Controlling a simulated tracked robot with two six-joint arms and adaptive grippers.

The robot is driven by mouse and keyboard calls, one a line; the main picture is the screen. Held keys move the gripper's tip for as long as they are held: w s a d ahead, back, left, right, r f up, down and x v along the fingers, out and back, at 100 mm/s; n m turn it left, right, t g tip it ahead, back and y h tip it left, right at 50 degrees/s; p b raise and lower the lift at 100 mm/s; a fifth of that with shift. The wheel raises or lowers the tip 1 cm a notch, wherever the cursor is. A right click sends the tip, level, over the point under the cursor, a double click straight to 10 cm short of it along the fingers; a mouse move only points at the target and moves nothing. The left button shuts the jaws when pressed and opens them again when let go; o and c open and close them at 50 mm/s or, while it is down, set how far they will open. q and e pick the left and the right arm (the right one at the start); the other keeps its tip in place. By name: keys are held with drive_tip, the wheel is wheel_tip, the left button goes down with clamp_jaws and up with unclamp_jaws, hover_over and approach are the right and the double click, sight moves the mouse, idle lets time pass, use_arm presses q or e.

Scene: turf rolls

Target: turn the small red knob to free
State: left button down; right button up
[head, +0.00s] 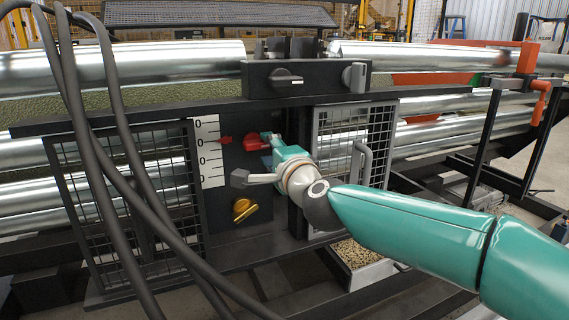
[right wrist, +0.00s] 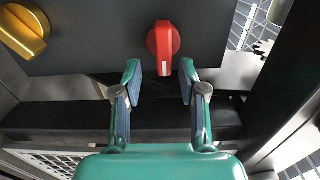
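The small red knob (right wrist: 164,42) is on a dark panel (right wrist: 110,38), its raised grip running up and down in the right wrist view. It also shows in the head view (head: 253,142), partly covered by my gripper. My right gripper (right wrist: 160,70) is open and empty. Its two fingertips are on either side of the knob's lower end in the wrist view, with gaps between; whether they reach its depth I cannot tell. In the head view my right gripper (head: 270,142) is at the panel, beside the knob. My left gripper is not in view.
A yellow knob (head: 243,209) is lower on the panel. Wire mesh guards (head: 125,205) flank the panel. A box with a black knob (head: 285,78) is above. Black hoses (head: 95,150) hang at left.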

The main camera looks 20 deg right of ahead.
drive_tip(key=s, duration=0.9)
drive_tip(key=shift+d, duration=0.15)
